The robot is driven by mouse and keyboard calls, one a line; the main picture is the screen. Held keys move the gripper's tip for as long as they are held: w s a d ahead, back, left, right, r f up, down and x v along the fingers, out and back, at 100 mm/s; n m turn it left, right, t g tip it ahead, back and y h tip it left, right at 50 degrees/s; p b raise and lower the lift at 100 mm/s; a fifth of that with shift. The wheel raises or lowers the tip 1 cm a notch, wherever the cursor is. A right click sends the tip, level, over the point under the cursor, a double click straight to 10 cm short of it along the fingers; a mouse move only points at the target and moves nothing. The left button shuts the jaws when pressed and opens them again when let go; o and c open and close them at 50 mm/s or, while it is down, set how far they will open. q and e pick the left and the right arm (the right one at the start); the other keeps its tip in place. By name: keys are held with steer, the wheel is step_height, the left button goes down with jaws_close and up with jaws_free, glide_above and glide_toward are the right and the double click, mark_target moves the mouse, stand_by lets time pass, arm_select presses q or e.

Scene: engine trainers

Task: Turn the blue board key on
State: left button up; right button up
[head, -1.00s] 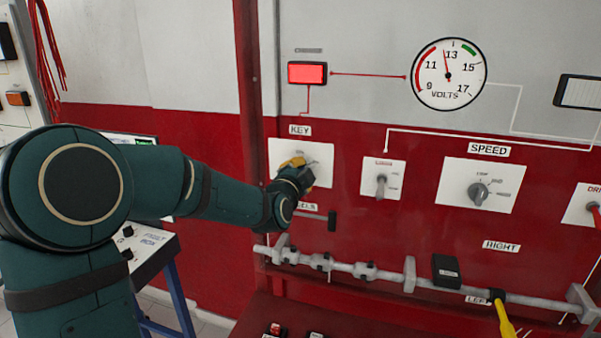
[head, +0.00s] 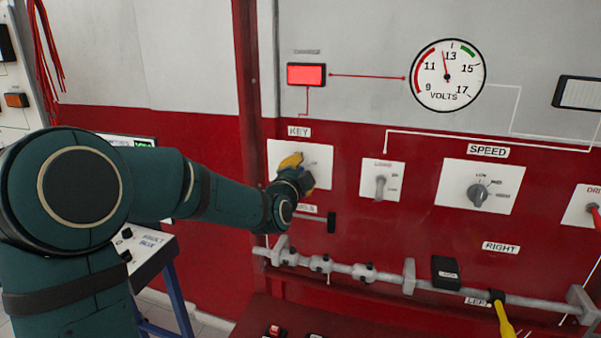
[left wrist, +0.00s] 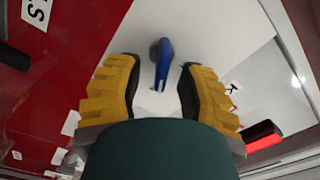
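The blue key (left wrist: 162,64) stands out from a white plate in the left wrist view, between the two yellow finger pads of my left gripper (left wrist: 157,72). Gaps show on both sides of it, so the fingers are open around or just short of it. In the head view the left gripper (head: 291,166) is at the white plate under the KEY label (head: 299,132) and hides the key. Part of the plate (head: 322,154) shows to the right of the fingers. My right gripper is in neither current view.
A red lamp (head: 306,75) is above the key plate, and a volt gauge (head: 447,75) is at upper right. A switch (head: 381,187) and the speed knob (head: 478,195) are to the right. A grey rod (head: 385,276) with a yellow-handled lever (head: 505,318) runs below. A black-ended lever (head: 331,222) sits just under the gripper.

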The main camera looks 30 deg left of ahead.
arm_select(q)
steer(key=v, duration=1.2)
steer(key=shift+f, duration=0.1)
steer(key=d+f+n+g+h, duration=0.2)
steer(key=d+f+g, duration=0.15)
steer(key=f, duration=0.55)
steer(key=d+f+n+g+h, duration=0.1)
steer(key=d+f+g+h, duration=0.1)
steer(key=d+f, duration=0.5)
steer(key=d+f+n+g+h, duration=0.2)
steer(key=f, duration=1)
steer(key=s+d+f+n+g+h, duration=0.1)
steer(key=s+d+f+n+g, duration=0.2)
steer(key=s+f, duration=0.5)
steer(key=s+d+f+n+g+h, duration=0.1)
steer(key=s+d+f+n+g, duration=0.2)
steer(key=s+d+f+g, duration=0.2)
steer(key=s+d+f, duration=0.2)
steer(key=d+f, duration=0.1)
steer(key=f, duration=0.1)
steer(key=shift+s+f, duration=0.3)
steer(key=shift+s, duration=0.1)
